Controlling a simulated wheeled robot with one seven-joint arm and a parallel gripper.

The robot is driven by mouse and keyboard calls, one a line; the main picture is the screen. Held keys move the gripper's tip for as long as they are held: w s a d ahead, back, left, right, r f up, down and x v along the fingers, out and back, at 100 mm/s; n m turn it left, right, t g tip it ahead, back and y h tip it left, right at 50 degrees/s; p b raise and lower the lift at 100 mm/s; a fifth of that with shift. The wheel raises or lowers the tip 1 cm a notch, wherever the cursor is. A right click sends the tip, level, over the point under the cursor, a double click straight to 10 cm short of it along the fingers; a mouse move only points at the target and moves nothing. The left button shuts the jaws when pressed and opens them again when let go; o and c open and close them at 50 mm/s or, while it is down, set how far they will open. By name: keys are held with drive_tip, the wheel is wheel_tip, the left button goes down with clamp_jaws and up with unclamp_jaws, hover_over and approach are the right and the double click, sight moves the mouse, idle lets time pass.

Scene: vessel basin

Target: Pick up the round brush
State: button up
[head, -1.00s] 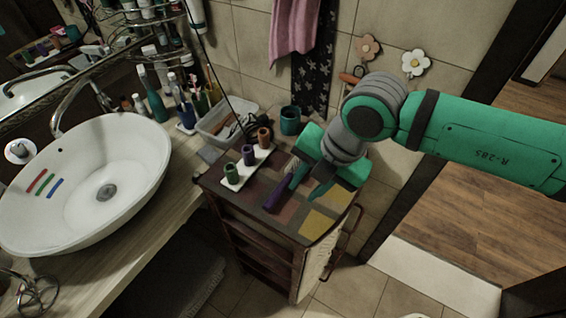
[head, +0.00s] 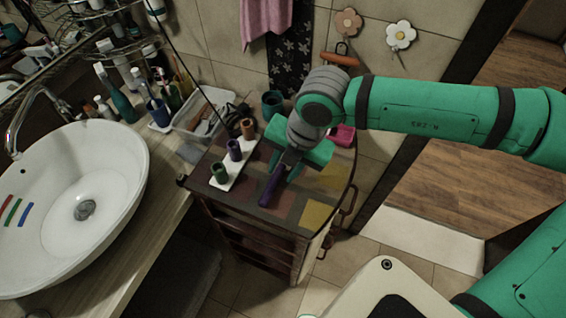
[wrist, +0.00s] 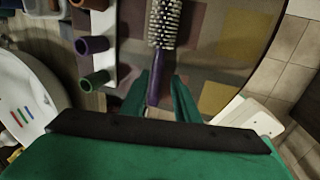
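The round brush lies on the patchwork top of the cabinet, its purple handle (head: 269,190) showing below my gripper. In the wrist view its pale bristled head (wrist: 165,24) points away and its handle (wrist: 155,82) reaches back between my fingers. My gripper (head: 283,172) is low over the cabinet top, hiding the bristles in the head view. In the wrist view the fingers (wrist: 161,78) are apart, one on each side of the handle. A gap shows on the right; the left finger is close to the handle, and contact cannot be told.
A white tray (head: 221,186) with green, purple and brown cups stands left of the brush. A teal cup (head: 271,103) and a pink item (head: 342,135) are near the wall. The cabinet's front right top (head: 316,214) is clear. A sink (head: 111,180) is at left.

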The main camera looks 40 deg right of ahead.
sight(276, 179)
drive_tip(key=x, duration=0.5)
drive_tip(key=shift+w+a+r, duration=0.1)
drive_tip(key=shift+w+a, duration=0.05)
drive_tip(key=shift+a, duration=0.1)
drive_tip(key=shift+c, duration=0.5)
clamp_jaws()
drive_tip(key=shift+r, duration=0.15)
